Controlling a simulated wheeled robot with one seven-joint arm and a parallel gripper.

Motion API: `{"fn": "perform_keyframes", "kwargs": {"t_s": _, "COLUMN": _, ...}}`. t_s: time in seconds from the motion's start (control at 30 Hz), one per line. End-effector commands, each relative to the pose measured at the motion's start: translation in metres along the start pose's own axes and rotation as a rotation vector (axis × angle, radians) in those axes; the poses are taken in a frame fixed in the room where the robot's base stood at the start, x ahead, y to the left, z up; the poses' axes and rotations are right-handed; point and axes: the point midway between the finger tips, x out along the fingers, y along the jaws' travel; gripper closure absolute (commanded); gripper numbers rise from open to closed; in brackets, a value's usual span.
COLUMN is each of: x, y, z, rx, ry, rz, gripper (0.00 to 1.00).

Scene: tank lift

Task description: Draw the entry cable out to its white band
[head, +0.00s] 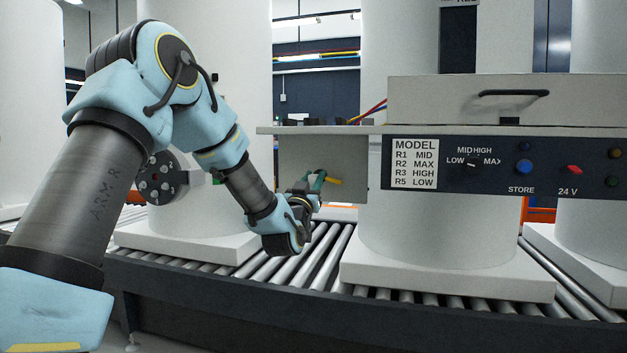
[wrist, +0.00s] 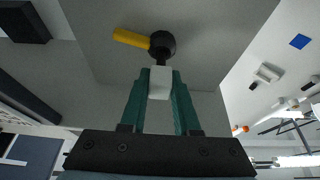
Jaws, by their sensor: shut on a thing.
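My gripper (wrist: 159,100) has its two green fingers shut on a small pale block in the wrist view (wrist: 160,82). A short dark stem joins the block to a round black fitting (wrist: 162,45) on the grey panel. A yellow bar (wrist: 131,38) sticks out to the left of the fitting. In the head view my gripper (head: 318,182) is at the grey side panel (head: 345,160) under the shelf, with the yellow bar (head: 333,181) just beyond the fingers. I cannot tell whether the pale block is part of the entry cable, and no white band shows clearly.
A control panel (head: 500,168) with a model list, a dial and several buttons is right of my gripper. A roller conveyor (head: 320,255) carries large white tanks (head: 440,215) close by. A dark round plate (head: 160,180) is behind my arm.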

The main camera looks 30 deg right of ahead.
Motion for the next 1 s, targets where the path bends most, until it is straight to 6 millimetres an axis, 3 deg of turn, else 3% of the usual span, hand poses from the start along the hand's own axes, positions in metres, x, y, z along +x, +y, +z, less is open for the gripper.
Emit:
{"fn": "perform_keyframes", "kwargs": {"t_s": 0.17, "x": -0.0001, "y": -0.0001, "z": 0.0000, "rx": 0.000, "ry": 0.000, "rz": 0.000, "gripper": 1.00}}
{"fn": "perform_keyframes", "kwargs": {"t_s": 1.0, "x": -0.0001, "y": -0.0001, "z": 0.0000, "rx": 0.000, "ry": 0.000, "rz": 0.000, "gripper": 1.00}}
